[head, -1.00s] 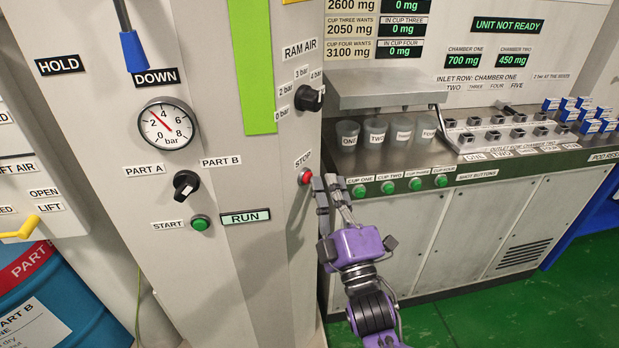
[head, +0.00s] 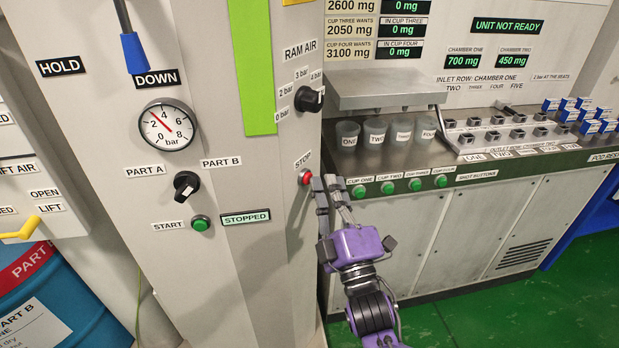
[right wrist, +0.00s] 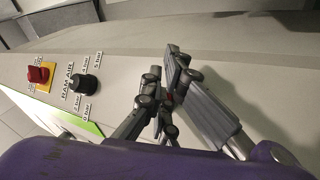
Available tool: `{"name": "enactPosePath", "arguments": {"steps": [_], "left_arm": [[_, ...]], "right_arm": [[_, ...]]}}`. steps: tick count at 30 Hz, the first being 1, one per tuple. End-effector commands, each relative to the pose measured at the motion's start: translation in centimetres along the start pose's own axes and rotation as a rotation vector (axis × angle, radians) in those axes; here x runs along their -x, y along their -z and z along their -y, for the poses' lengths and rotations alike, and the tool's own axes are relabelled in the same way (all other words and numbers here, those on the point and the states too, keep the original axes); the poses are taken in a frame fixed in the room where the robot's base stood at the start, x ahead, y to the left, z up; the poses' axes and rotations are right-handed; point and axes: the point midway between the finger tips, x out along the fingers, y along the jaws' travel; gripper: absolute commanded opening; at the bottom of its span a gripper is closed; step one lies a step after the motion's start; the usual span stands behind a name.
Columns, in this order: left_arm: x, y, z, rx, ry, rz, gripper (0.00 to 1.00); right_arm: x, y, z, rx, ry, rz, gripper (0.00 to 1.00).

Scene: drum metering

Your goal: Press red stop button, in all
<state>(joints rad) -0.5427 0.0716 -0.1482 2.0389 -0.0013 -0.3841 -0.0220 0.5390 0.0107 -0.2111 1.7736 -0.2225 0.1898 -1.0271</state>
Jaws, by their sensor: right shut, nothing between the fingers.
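The red stop button (head: 305,177) sits on the side face of the grey cabinet, under a STOP label. My right gripper (head: 322,183) is shut and empty, its fingertips at the button's right edge; they look to be touching or very close to it. The status display (head: 246,217) reads STOPPED. My left gripper is not in view.
A green start button (head: 201,223), a black PART A/PART B knob (head: 187,184) and a pressure gauge (head: 167,126) are on the cabinet front. A RAM AIR knob (head: 309,98) is above the stop button. The bench with green shot buttons (head: 388,187) stands to the right.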

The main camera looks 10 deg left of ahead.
Motion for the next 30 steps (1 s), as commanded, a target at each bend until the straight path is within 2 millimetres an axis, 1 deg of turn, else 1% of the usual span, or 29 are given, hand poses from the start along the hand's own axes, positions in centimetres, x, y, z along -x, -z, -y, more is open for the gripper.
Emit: {"name": "enactPosePath", "arguments": {"steps": [6, 17, 30], "left_arm": [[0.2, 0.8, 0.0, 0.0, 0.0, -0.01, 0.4], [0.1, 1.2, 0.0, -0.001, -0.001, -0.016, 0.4], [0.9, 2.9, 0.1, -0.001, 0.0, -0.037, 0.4]], "right_arm": [[0.7, -0.5, -0.7, 0.002, 0.0, 0.0, 0.0], [1.0, -0.7, -0.8, 0.001, 0.001, 0.001, 0.0], [3.9, -2.8, -2.9, 0.003, 0.001, 0.001, 0.0]]}}
